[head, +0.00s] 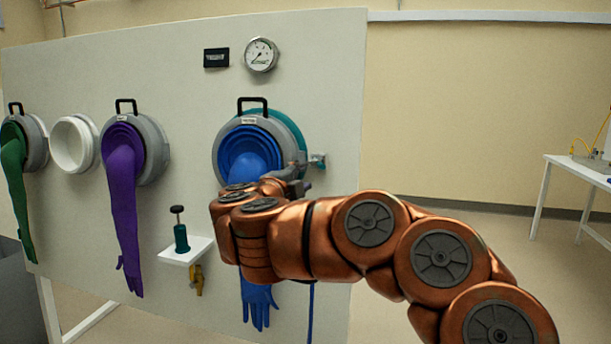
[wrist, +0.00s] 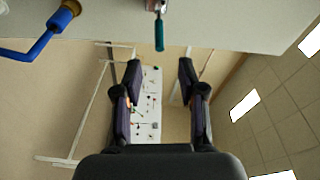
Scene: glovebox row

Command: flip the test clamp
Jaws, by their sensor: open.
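What looks like the test clamp (head: 318,160) is a small metal fitting with a teal part, mounted on the panel just right of the blue glove's port. In the wrist view its teal lever (wrist: 159,34) sticks out from the panel at the top centre. My gripper (wrist: 159,68) is open and empty, with one finger on each side of the view. The lever lies ahead of the gap, roughly in line with it and apart from both fingers. In the head view my gripper (head: 291,179) is in front of the port's lower right, close to the clamp, partly hidden by my arm.
The blue glove (head: 258,304) hangs from its port (head: 219,150) behind my arm. A purple glove (head: 125,205) and a green glove (head: 14,190) hang further left. Right of the panel the floor is open, before a white table (head: 570,170).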

